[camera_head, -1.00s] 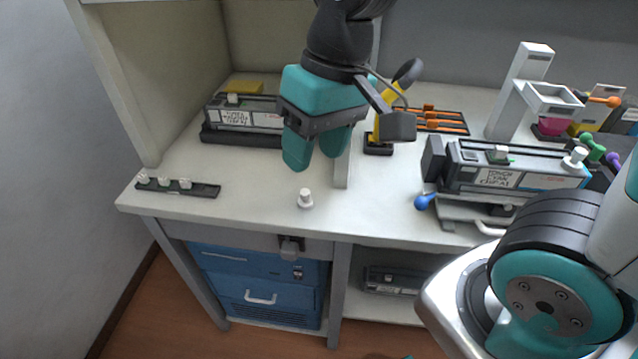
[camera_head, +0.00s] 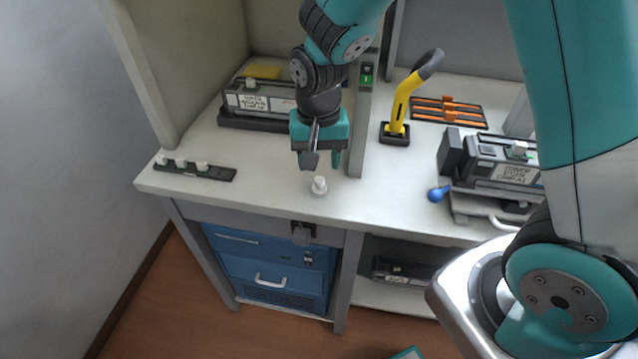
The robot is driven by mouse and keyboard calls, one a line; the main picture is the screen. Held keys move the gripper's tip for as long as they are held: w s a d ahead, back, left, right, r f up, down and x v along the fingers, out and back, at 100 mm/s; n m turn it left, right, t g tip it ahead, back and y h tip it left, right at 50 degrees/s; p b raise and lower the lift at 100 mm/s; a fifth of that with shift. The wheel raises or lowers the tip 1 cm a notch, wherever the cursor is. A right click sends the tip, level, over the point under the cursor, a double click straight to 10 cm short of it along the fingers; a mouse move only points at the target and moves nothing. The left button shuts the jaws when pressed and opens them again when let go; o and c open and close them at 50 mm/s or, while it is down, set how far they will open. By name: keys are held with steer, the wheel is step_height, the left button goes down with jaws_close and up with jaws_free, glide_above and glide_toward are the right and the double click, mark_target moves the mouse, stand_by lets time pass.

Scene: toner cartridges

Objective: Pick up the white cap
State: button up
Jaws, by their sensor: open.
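A small white cap (camera_head: 319,186) stands upright by itself on the pale worktop (camera_head: 270,190), near the front edge.
A grey upright divider (camera_head: 362,120) stands close to the right of my gripper. A toner cartridge (camera_head: 260,102) lies behind it at left. A yellow-handled tool (camera_head: 402,100), an orange-tool tray (camera_head: 448,111) and another cartridge (camera_head: 497,165) are to the right.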

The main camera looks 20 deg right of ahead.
mark_target(319, 179)
steer(key=f, duration=0.5)
steer(key=shift+s+f+p, duration=0.25)
steer(key=shift+f+p, duration=0.05)
steer(key=shift+p, duration=0.05)
steer(key=c, duration=0.8)
